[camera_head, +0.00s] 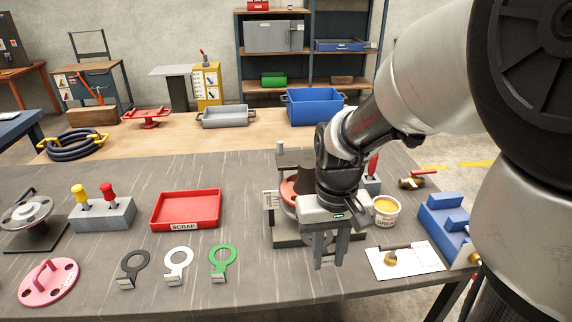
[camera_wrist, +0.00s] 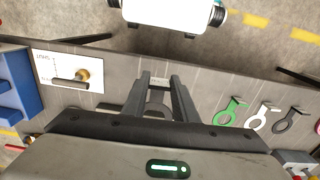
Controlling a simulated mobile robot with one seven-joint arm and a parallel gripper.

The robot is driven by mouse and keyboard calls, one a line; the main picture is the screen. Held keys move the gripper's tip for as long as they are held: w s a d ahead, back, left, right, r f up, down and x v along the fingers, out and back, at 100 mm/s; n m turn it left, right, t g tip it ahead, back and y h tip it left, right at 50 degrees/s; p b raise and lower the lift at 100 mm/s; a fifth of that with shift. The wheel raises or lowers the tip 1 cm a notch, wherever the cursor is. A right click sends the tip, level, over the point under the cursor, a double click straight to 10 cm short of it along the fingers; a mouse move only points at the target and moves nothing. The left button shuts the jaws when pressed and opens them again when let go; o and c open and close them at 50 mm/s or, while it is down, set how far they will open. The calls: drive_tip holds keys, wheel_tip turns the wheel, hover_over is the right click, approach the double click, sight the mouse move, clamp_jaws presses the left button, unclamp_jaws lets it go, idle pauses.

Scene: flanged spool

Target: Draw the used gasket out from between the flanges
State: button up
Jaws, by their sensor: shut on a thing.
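The flanged spool stands on its stand (camera_head: 290,240) right of the table's middle. Its red-orange part (camera_head: 288,190) shows left of my wrist, and my gripper covers most of the flanges. My gripper (camera_head: 328,264) points down at the front of the stand.
A red SCRAP tray (camera_head: 186,210) lies to the left. Black (camera_head: 133,266), white (camera_head: 178,262) and green (camera_head: 223,260) tabbed gaskets lie along the front. A grease tub (camera_head: 386,212), a white card (camera_head: 405,262) with a valve and a blue block (camera_head: 445,222) stand right.

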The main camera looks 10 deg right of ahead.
wheel_tip(320, 180, up, 6)
drive_tip(key=p, duration=0.4)
drive_tip(key=shift+p, duration=0.4)
